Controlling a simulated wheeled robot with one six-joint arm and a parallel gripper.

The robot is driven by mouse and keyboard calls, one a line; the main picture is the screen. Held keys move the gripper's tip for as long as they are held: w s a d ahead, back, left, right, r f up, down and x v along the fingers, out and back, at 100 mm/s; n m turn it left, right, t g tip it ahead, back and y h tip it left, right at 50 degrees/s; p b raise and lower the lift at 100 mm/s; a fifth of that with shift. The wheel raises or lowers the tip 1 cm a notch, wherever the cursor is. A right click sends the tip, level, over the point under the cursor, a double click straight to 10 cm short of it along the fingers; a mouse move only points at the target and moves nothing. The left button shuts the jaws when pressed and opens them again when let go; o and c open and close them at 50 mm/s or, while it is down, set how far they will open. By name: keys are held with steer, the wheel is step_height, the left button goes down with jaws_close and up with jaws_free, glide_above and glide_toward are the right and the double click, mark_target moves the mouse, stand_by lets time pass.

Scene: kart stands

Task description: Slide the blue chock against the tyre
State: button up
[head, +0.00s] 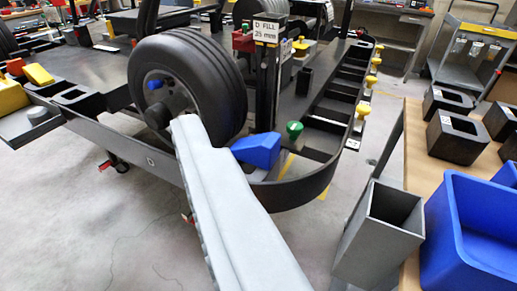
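The blue chock (258,150) is a wedge on the black kart stand (298,192), at the lower right of the tyre. Its thin end points left toward the black tyre (212,88). I cannot tell whether the two touch, as the contact is partly hidden. My gripper (186,124) shows as a long pale grey bar rising from the bottom of the view. Its tip is in front of the tyre's lower part, left of the chock. I cannot make out two separate fingers, so its opening does not show.
A green knob (294,128) stands just right of the chock. A post with a "D FILL 25 mm" label (267,31) rises behind it. At right are a grey open bin (382,225), a blue bin (470,235) and black blocks on a wooden table (425,170).

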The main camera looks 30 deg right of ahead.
steer(key=shift+w+d, duration=0.1)
steer(key=shift+w, duration=0.05)
steer(key=c, duration=0.6)
steer(key=w+m+g, duration=0.1)
steer(key=w+d+m, duration=0.1)
steer(key=w+m, duration=0.1)
steer(key=w+f+m+g, duration=0.1)
steer(key=shift+w+d+f+g+h, duration=0.1)
steer(key=shift+w+d+g+h, duration=0.2)
steer(key=shift+d+h, duration=0.1)
jaws_close()
steer(key=m+g, duration=1)
steer(key=m, duration=0.7)
glide_toward(254, 145)
step_height(254, 145, up, 3)
steer(key=s+a, duration=0.3)
steer(key=w+d+f+m+g, duration=0.3)
steer(key=w+d+m+g, duration=0.15)
steer(key=d+m, duration=0.35)
steer(key=shift+s+a+f+m+y, duration=0.15)
steer(key=shift+f+m, duration=0.2)
steer(key=shift+f, duration=1.35)
steer(key=shift+s+a+f+m+y, duration=0.15)
steer(key=shift+f+m, duration=0.15)
steer(key=shift+f, duration=1.45)
steer(key=shift+s+a+f+m+y, duration=0.15)
steer(key=shift+f+m, duration=0.2)
steer(key=shift+f, duration=1.35)
